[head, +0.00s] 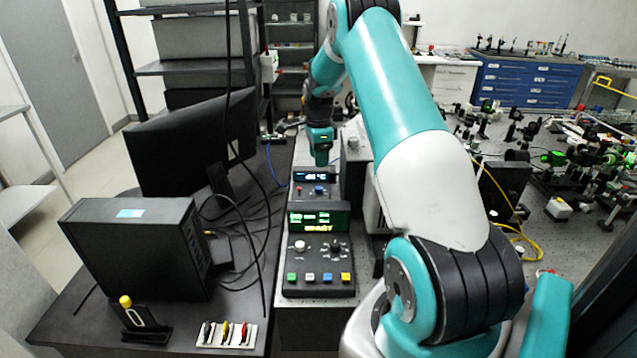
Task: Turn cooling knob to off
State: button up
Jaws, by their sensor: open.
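I cannot read the labels or the knob's setting. My gripper (321,160) points down just above and behind this box, apart from the blue knob as far as I can see. Its fingertips are small and dark, hard to make out; it is open and seems to hold nothing. In front, a larger control box (319,262) has a green display, a white knob (300,246) and a black knob (336,246).
A monitor (195,140), a black computer case (135,245) and loose cables fill the desk on the left. A yellow-topped holder (127,302) and a card of small tools (227,334) lie at the front left. Optics crowd the table (560,240) on the right.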

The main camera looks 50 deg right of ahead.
aim_at(319, 188)
notch_tip(319, 188, down, 10)
jog(key=p, duration=0.2)
jog(key=shift+f+p, duration=0.2)
jog(key=shift+p, duration=0.2)
grip_shut()
